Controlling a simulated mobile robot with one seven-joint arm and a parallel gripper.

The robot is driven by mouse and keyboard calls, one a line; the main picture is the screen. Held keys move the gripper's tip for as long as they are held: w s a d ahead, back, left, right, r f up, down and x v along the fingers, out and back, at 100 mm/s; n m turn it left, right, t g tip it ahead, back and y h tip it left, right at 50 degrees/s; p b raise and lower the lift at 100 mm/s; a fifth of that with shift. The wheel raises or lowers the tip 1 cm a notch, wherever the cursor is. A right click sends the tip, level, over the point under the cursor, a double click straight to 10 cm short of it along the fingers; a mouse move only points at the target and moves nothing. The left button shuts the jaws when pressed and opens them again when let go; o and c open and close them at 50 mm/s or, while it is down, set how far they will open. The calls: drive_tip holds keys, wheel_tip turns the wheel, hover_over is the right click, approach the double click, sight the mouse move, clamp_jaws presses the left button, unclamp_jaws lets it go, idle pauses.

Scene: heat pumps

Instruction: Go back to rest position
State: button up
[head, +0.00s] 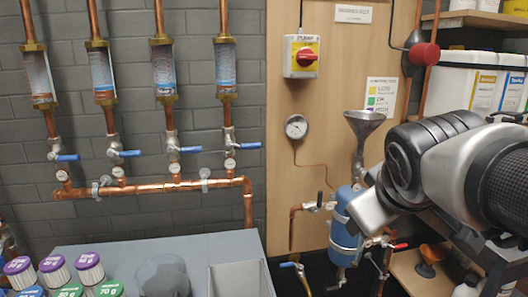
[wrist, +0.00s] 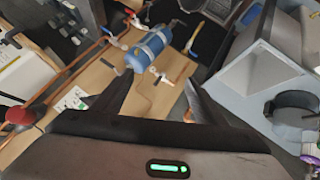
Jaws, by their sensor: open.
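My gripper (wrist: 158,84) shows in the wrist view with its two dark fingers spread apart and nothing between them. Beyond the fingertips are the blue cylinder (wrist: 150,48) and a wooden panel (wrist: 118,97), both apart from the fingers as far as I can tell. In the head view my arm reaches in from the right, in front of the shelf side.
A metal funnel (head: 363,124) stands above the cylinder. A red-knobbed pump switch (head: 303,57) and a gauge (head: 296,127) are on the panel. Copper pipes (head: 150,188) with blue-handled valves line the brick wall. A grey table (head: 215,246) holds several capped jars and an open box.

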drive_tip(key=s+a+f+m+g+y+p, duration=0.1)
drive_tip(key=s+a+f+m+g+p, duration=0.15)
drive_tip(key=s, duration=0.35)
drive_tip(key=s+a+f+m+g+y+p, duration=0.1)
drive_tip(key=s+a+f+m, duration=0.2)
drive_tip(key=s, duration=0.2)
wheel_tip(320, 180, up, 20)
drive_tip(key=p, duration=2)
drive_tip(key=shift+w, duration=0.15)
drive_tip(key=shift+d, duration=0.1)
